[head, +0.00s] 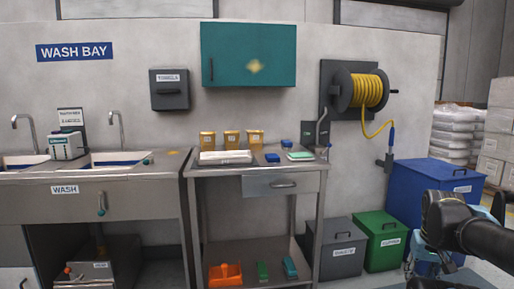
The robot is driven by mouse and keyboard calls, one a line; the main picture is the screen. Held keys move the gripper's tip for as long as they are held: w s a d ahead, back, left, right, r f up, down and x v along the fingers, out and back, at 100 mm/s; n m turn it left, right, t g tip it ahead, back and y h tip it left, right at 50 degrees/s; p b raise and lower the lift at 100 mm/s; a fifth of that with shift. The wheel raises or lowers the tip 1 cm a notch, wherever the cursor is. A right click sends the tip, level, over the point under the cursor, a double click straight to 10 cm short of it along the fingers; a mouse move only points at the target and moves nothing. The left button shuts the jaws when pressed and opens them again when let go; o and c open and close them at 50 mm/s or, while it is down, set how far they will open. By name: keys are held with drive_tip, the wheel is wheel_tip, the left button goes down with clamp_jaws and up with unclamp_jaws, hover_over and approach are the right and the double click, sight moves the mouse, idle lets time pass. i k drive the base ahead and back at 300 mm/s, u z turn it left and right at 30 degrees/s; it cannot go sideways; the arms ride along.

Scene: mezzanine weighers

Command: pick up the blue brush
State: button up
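A teal-blue brush-like item (290,267) lies on the lower shelf of the steel work table, at its right end. A small blue block-like item (272,158) lies on the table top, and another blue item (286,143) sits behind it. They are too small to tell which is the blue brush. My black arm shows at the right edge of the head view, in front of the blue bin. I cannot make out my gripper's fingers in this view.
A green item (262,271) and an orange scoop (225,274) share the lower shelf. Grey (335,247), green (382,240) and blue (432,190) bins stand to the right; a sink unit stands left.

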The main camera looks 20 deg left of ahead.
sight(287, 146)
drive_tip(key=u, duration=0.55)
drive_tip(key=i, duration=0.8)
drive_tip(key=u, duration=0.8)
drive_tip(key=i, duration=0.35)
drive_tip(key=u, duration=0.15)
